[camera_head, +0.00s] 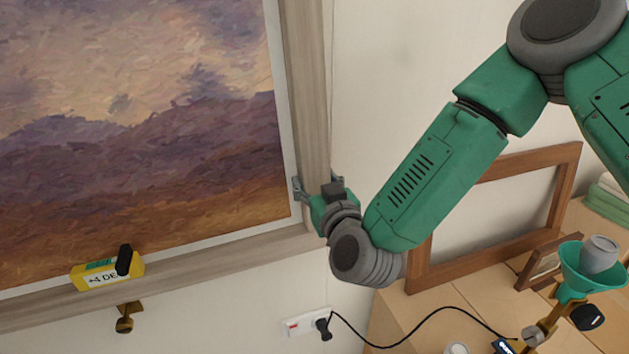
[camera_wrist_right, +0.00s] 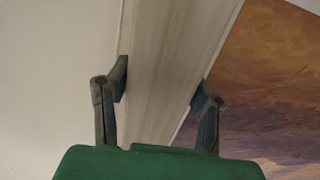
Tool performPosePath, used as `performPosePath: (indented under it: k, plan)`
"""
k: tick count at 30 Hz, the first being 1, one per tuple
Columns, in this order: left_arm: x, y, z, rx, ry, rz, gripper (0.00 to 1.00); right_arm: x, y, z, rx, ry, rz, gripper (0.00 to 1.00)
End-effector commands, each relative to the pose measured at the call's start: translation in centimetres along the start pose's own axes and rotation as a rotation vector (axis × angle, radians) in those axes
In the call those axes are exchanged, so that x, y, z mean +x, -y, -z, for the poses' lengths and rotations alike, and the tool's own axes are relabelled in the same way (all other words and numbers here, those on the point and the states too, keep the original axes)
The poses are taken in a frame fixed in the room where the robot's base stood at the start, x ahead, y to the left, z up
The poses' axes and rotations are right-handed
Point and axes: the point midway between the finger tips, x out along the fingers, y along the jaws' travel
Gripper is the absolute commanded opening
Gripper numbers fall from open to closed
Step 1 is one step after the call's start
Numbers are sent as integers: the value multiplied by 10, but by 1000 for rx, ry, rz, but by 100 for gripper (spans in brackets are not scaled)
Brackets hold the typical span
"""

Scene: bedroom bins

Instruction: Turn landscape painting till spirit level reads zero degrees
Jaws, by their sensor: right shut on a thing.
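The landscape painting (camera_head: 140,130) hangs on the wall in a pale wooden frame (camera_head: 304,70), its lower edge rising to the right in the head view. The yellow spirit level (camera_head: 108,277) sits on the lower rail. Its display shows a 4 and "DE", with the sign unclear and the end covered by a black piece (camera_head: 124,260). My right gripper (camera_head: 316,187) is shut on the frame's right rail near the lower right corner. The right wrist view shows its fingers (camera_wrist_right: 163,88) on either side of the rail (camera_wrist_right: 170,60). My left gripper is not in view.
A brass hook (camera_head: 126,317) sticks out below the frame. A socket with a black plug (camera_head: 323,328) and cable is on the wall. An empty brown frame (camera_head: 490,262), a green funnel (camera_head: 580,272) holding a grey cup, and small items stand at right.

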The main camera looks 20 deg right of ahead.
Motion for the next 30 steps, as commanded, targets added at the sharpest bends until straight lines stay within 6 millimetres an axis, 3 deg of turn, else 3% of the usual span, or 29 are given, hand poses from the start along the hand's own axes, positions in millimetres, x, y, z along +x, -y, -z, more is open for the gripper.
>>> performPosePath:
  k: [6, 14, 15, 16, 17, 26, 30]
  plan:
    - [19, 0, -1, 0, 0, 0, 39, 0, 10, -29, 58, 1, 1, 18]
    - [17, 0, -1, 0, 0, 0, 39, 0, 10, -27, 66, 0, 0, 18]
    - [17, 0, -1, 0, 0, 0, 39, 0, 10, -27, 66, 0, 0, 54]
    - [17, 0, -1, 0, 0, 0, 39, 0, 10, -27, 66, 0, 0, 65]
    - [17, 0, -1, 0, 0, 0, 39, 0, 10, -27, 66, 0, 0, 68]
    - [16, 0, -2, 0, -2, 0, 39, -1, 11, -27, 66, 0, 0, 68]
    - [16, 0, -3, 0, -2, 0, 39, -12, 11, -27, 66, 1, 2, 68]
